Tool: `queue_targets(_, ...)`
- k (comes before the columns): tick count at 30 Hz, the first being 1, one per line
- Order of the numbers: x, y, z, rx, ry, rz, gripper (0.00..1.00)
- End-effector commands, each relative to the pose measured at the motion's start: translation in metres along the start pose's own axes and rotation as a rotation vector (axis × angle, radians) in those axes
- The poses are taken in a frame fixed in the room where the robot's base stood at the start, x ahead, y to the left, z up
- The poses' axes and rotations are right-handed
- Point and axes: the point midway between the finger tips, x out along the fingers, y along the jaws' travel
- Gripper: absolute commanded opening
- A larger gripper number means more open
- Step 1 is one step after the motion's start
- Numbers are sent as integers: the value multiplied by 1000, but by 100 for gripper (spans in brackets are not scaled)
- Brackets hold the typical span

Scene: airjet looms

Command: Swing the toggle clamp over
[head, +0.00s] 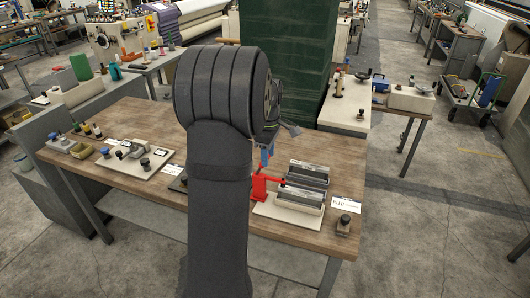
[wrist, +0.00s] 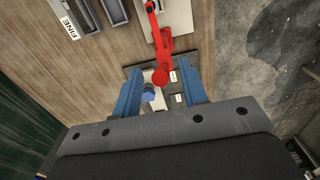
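A bright red lever-like part (head: 260,187), which looks like the toggle clamp, stands at the left edge of a pale base plate (head: 268,210) on the wooden bench. In the wrist view the red part (wrist: 172,42) reaches down to a rounded end between my two blue fingers. My gripper (wrist: 161,76) is open, with a finger on either side of that end. I see no clear contact, and the height gap cannot be told. In the head view my gripper (head: 267,155) is just above the red part, mostly hidden by my arm.
Grey slotted blocks (head: 302,188) sit on the pale plate beside the red part. A dark plate with labels and a blue knob (wrist: 149,97) lies below my fingers. A black-knobbed block (head: 345,224) stands at the right. Another fixture board (head: 133,158) lies on the left.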

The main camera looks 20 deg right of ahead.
Motion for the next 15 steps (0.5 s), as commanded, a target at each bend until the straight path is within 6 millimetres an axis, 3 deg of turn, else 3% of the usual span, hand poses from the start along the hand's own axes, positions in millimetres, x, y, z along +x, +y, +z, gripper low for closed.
queue_targets(7,-3,0,-1,0,1,2,39)
queue_targets(15,-28,0,-1,0,2,3,39)
